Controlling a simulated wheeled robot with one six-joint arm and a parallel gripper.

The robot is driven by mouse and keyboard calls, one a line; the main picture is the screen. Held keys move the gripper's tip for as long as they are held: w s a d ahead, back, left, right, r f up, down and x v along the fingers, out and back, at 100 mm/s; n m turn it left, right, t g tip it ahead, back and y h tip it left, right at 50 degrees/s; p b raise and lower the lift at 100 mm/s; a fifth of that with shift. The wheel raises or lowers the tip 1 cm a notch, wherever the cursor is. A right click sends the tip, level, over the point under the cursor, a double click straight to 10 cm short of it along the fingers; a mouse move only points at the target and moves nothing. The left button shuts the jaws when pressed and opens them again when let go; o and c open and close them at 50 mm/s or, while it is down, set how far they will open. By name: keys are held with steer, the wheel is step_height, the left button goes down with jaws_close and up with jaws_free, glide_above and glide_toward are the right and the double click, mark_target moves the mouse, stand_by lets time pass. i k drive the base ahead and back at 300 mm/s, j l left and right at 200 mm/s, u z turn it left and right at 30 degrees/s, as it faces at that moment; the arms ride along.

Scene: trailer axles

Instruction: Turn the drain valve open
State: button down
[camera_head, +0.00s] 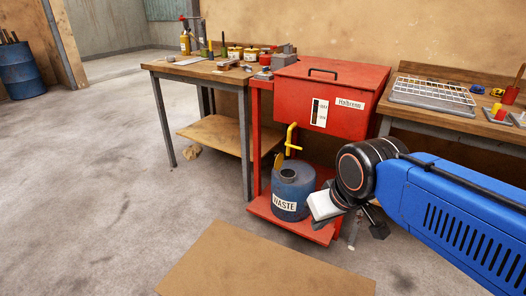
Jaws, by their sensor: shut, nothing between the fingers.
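A red parts washer cabinet (328,98) with a black lid handle and a gauge label stands in the middle. A yellow pipe with a lever, the drain valve (291,140), hangs below its left front. A blue waste can (293,190) labelled "WASTE" stands under it on the red lower shelf, with a dark opening on top. My gripper (318,212) is shut and empty, in front and to the right of the can, apart from the valve and lower than it. My blue arm comes in from the right. Whether the valve is open cannot be told.
A wooden workbench (205,70) with bottles and tins stands left of the cabinet. Another bench (450,120) with a wire rack stands right, behind my arm. A cardboard sheet (262,265) lies on the floor in front.

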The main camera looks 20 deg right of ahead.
mark_target(286, 143)
steer(key=i+j+z, duration=0.1)
steer(key=z, duration=0.25)
steer(key=i+j+z, duration=0.1)
steer(key=z, duration=0.25)
steer(key=j+z, duration=0.1)
steer(key=z, duration=0.25)
steer(key=i+j+z, duration=0.15)
steer(key=j, duration=0.4)
steer(key=i+j+z, duration=0.2)
steer(key=j, duration=0.35)
steer(key=j+z, duration=0.15)
steer(key=j, duration=0.4)
steer(key=i+j+z, duration=0.15)
steer(key=j, duration=1.3)
steer(key=l+z, duration=0.2)
steer(key=z, duration=0.15)
steer(key=i+l+z, duration=0.1)
steer(key=z, duration=0.25)
steer(key=i+l+z, duration=0.1)
steer(key=z, duration=0.25)
steer(key=l, duration=0.1)
